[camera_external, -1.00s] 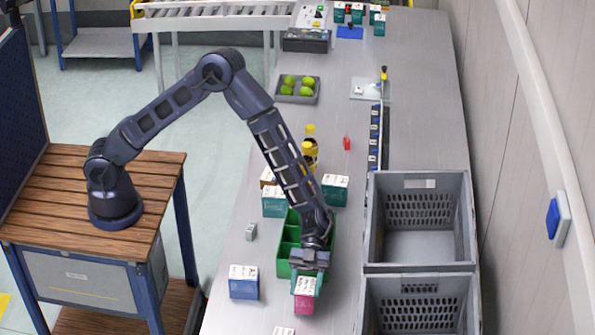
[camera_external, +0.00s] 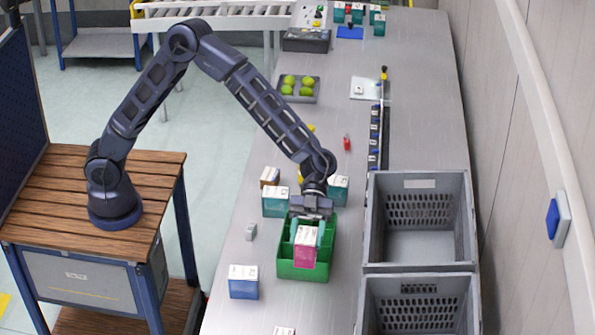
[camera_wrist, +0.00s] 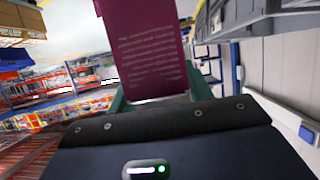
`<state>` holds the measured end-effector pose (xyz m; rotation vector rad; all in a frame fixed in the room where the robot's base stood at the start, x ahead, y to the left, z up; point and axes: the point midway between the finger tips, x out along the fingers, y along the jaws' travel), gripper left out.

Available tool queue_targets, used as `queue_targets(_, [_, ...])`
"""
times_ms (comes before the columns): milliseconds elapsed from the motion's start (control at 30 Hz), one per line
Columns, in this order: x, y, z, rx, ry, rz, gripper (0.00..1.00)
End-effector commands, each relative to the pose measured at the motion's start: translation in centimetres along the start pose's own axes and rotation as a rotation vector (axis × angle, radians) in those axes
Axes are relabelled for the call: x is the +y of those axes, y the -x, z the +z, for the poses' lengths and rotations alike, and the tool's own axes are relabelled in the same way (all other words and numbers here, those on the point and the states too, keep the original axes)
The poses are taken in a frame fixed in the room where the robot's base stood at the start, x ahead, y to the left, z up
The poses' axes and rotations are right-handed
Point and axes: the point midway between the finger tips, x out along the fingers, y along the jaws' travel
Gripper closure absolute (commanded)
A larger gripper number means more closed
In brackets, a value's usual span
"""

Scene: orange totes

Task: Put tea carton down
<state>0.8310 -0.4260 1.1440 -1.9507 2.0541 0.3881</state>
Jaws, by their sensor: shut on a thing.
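A magenta tea carton with a white top (camera_external: 305,252) is held between the fingers of my gripper (camera_external: 307,232) in the external view. The carton is upright, over or in the front part of a green divided tote (camera_external: 288,270); I cannot tell whether it touches the tote's floor. In the wrist view the magenta carton (camera_wrist: 148,50) fills the space between my teal fingers, with small pale print on its face. The gripper is shut on it. The tote's far compartments are partly hidden by my wrist.
Teal cartons stand behind the tote at left (camera_external: 275,203) and right (camera_external: 338,188). A blue carton (camera_external: 243,283) stands in front left, and a small grey item (camera_external: 251,232) lies at left. Two grey crates, one (camera_external: 419,267) behind the other, stand to the right.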

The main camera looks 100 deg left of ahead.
Motion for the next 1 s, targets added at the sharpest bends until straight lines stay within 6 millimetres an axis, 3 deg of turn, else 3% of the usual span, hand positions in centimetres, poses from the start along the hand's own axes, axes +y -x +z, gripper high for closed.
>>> queue_targets(533, [0.0, 10.9, 0.7, 0.018, 0.015, -0.02, 0.79])
queue_targets(1000, [1.8, 20.8, 1.4, 0.013, 0.017, -0.039, 0.79])
